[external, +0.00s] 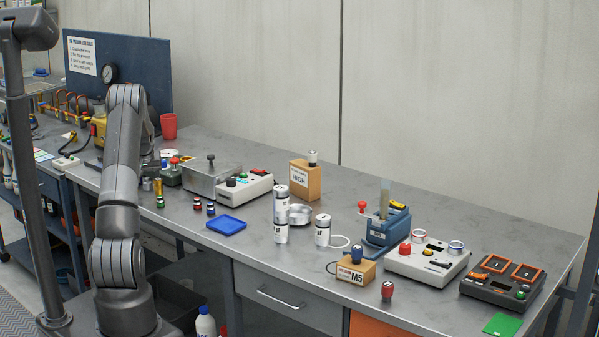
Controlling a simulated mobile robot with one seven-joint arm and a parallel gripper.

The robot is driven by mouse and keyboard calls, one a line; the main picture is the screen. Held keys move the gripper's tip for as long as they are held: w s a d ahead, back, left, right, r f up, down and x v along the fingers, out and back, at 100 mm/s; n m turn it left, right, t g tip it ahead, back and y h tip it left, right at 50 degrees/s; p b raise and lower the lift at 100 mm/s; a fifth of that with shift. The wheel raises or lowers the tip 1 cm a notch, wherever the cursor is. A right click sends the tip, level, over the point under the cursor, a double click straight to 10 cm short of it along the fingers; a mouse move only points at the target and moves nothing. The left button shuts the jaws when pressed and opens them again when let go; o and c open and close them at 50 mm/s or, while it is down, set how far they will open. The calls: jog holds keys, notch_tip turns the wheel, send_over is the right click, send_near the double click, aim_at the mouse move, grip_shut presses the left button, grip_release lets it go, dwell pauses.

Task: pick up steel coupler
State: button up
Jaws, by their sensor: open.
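A small grey metal cylinder (147,184), which looks like the steel coupler, stands on the workbench (255,172) just right of my arm. A brass-coloured fitting (158,186) stands close against its right side. Both are small in the external view, and their details cannot be made out. My arm rises at the left and bends over at the top towards the bench. My gripper is hidden behind my own arm links, so its place relative to the coupler cannot be seen.
A metal box (212,181) and a white control box (244,188) stand right of the coupler. A red cup (168,126) is behind it. A blue tray (226,226) and several silver cans (281,224) are further right. Small coloured fittings stand near the front edge.

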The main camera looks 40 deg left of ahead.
jog(key=c, duration=1.1)
jog(key=shift+r, duration=0.15)
